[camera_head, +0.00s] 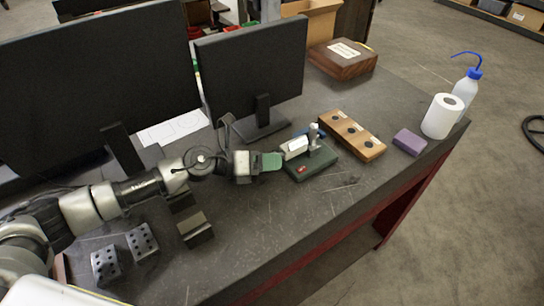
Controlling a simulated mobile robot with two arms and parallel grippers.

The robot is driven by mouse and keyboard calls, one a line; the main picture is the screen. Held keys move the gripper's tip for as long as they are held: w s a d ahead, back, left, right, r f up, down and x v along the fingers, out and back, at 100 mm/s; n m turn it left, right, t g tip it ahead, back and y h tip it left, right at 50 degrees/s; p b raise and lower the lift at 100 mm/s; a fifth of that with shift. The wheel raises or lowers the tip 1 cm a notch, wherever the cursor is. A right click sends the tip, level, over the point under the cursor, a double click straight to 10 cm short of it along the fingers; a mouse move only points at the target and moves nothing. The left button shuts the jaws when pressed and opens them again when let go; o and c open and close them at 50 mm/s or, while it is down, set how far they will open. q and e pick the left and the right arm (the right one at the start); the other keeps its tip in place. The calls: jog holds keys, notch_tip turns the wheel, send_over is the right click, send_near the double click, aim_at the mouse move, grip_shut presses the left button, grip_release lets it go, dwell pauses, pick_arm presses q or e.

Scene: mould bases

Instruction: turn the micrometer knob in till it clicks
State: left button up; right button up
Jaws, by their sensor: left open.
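A small stand with a dark green base (312,166) sits on the dark bench, right of the middle of the view. The micrometer (295,147) appears as a pale body on this stand, with a grey upright part and a bit of blue beside it. Its knob is too small to make out. My left gripper (271,162), with green finger pads, is open just left of the stand, close to the micrometer. I cannot tell whether it touches it, and nothing shows held. My right gripper is not in view.
Two monitors (250,69) stand behind my left arm. Drilled metal blocks (106,265) sit front left. The bench front is mostly clear.

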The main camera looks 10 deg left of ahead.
pick_arm(q)
jog(key=shift+w+d+f, duration=0.2)
jog(key=shift+w+d, duration=0.15)
jog(key=shift+d, duration=0.15)
